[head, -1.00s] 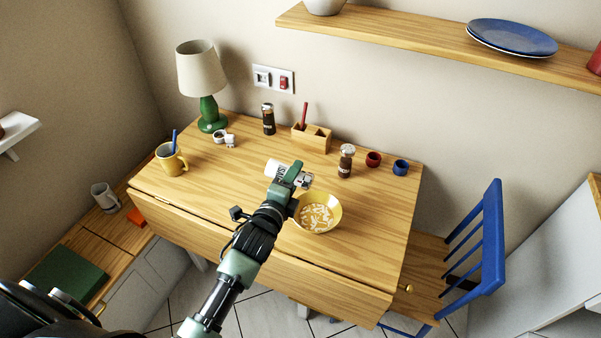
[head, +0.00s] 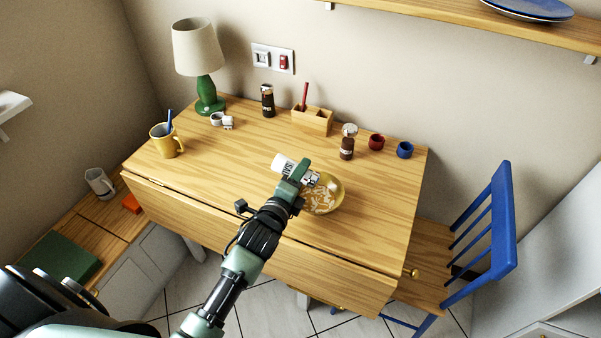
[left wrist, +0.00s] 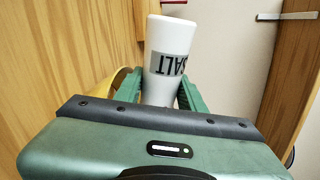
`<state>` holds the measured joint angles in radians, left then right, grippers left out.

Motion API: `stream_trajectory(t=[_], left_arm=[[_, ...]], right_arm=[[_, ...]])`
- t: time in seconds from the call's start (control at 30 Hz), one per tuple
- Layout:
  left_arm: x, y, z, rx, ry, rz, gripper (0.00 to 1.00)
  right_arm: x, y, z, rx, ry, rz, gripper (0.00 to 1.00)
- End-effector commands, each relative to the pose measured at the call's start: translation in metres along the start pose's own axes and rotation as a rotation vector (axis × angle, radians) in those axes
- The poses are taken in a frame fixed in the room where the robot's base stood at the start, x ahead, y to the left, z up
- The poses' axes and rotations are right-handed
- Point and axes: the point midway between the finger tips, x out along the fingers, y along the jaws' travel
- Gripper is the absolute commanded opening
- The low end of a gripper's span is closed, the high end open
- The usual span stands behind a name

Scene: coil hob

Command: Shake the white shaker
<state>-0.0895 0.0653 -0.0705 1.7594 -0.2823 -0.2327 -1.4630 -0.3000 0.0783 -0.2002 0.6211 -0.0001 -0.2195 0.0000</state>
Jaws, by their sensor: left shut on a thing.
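The white shaker (head: 283,163), marked SALT, is in my left gripper (head: 305,176) above the table. In the head view it lies tilted, its white end pointing to the upper left. In the left wrist view the shaker (left wrist: 170,45) stands out between the green fingers (left wrist: 162,92), which are shut on it. The yellow bowl (head: 338,203), with pale pieces in it, is just below and right of the gripper, which hides part of its rim. The shaker's other end is partly hidden by the gripper. My right gripper is not in view.
On the wooden table (head: 230,165) stand a yellow mug (head: 165,142), a green lamp (head: 205,90), dark shakers (head: 347,145) (head: 268,101), a wooden box (head: 312,121), and red (head: 376,142) and blue (head: 405,149) cups. A blue chair (head: 503,215) is at the right.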

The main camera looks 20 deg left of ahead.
Motion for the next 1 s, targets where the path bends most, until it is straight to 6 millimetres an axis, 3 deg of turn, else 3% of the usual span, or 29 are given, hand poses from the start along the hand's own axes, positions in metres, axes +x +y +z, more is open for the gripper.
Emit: stream_trajectory(t=[0.07,0.13,0.2,0.23,0.3,0.37,0.5,0.53,0.57,0.6,0.67,0.7,0.8,0.83,0.87,0.93,1.0], left_arm=[[0.0,-0.004,0.001,0.001,0.0,-0.004,0.0],[-0.005,-0.042,0.01,0.007,-0.001,-0.017,0.0],[-0.007,-0.059,0.014,0.003,0.0,-0.008,0.0],[-0.006,-0.05,0.011,-0.002,0.001,0.002,0.0],[-0.002,-0.006,0.001,-0.009,0.001,0.018,0.0],[0.0,0.003,-0.001,-0.005,0.0,0.005,0.0],[-0.007,-0.059,0.014,0.006,0.0,-0.014,0.0],[-0.007,-0.057,0.013,0.002,0.001,-0.006,0.0],[-0.006,-0.043,0.01,-0.004,0.001,0.007,0.0],[-0.004,-0.015,0.002,-0.009,0.002,0.018,0.0],[0.0,0.003,-0.002,-0.007,0.001,0.01,0.0],[0.0,-0.001,0.0,-0.002,0.0,-0.001,0.0],[-0.006,-0.056,0.013,0.008,0.0,-0.019,0.0],[-0.007,-0.059,0.014,0.004,0.0,-0.011,0.0],[-0.007,-0.054,0.013,0.0,0.001,-0.003,0.0],[-0.003,-0.009,0.001,-0.01,0.002,0.018,0.0],[0.0,0.003,-0.002,-0.005,0.0,0.005,0.0]], right_arm=[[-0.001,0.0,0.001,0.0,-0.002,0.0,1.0],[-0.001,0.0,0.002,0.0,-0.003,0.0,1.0],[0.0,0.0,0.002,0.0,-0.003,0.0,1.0],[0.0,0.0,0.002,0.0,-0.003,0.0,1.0],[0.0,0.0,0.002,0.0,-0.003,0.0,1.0],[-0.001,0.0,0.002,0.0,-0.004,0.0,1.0],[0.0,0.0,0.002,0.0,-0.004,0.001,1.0],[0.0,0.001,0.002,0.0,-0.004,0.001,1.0],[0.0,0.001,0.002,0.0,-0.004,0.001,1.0],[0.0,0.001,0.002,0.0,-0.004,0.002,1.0],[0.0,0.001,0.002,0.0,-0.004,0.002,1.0],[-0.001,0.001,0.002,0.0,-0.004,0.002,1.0],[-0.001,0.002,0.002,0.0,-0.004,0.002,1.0],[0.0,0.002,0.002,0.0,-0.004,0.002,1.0],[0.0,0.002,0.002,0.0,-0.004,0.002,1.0],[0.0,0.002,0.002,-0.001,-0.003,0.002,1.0],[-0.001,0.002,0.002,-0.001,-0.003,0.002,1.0]])
